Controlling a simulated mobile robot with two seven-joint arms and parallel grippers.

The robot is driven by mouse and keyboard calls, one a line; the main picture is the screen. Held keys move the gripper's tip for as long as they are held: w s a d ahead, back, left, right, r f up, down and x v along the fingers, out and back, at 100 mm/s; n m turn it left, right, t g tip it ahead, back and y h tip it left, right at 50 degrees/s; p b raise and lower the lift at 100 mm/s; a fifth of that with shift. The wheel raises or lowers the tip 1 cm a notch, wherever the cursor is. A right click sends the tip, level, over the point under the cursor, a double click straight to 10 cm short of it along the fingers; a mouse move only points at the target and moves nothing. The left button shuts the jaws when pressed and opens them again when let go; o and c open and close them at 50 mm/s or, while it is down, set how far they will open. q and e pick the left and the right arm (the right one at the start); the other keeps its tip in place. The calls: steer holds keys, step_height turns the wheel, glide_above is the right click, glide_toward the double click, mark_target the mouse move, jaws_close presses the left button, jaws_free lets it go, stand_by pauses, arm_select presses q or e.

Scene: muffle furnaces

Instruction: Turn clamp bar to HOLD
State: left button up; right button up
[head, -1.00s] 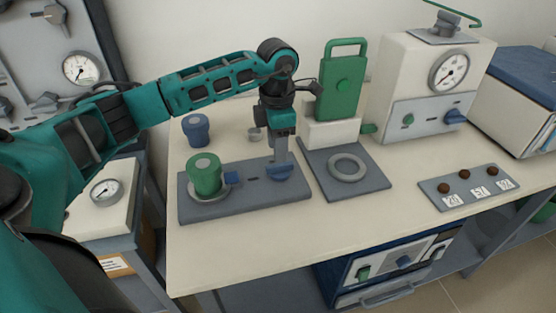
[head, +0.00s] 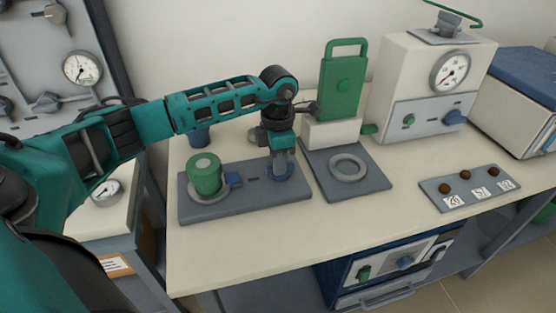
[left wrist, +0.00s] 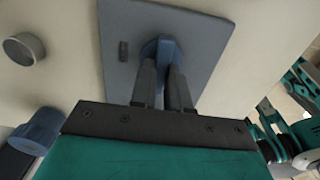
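A grey plate (head: 225,205) on the bench carries a green cylinder (head: 206,174) at its left and a blue turning piece (head: 284,176) with a raised bar at its right. The blue piece, likely the clamp bar, also shows in the left wrist view (left wrist: 160,48). My left gripper (head: 282,166) points down over it. In the left wrist view the two fingertips (left wrist: 162,68) stand close on either side of the raised bar. Whether they press on it I cannot tell. No HOLD mark is readable. My right gripper is not in view.
Right of the plate are a grey pad with a ring (head: 348,168) and a green handled upright (head: 342,85). A gauge box (head: 425,85) stands behind.

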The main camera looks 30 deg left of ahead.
arm_select(q)
jaws_close()
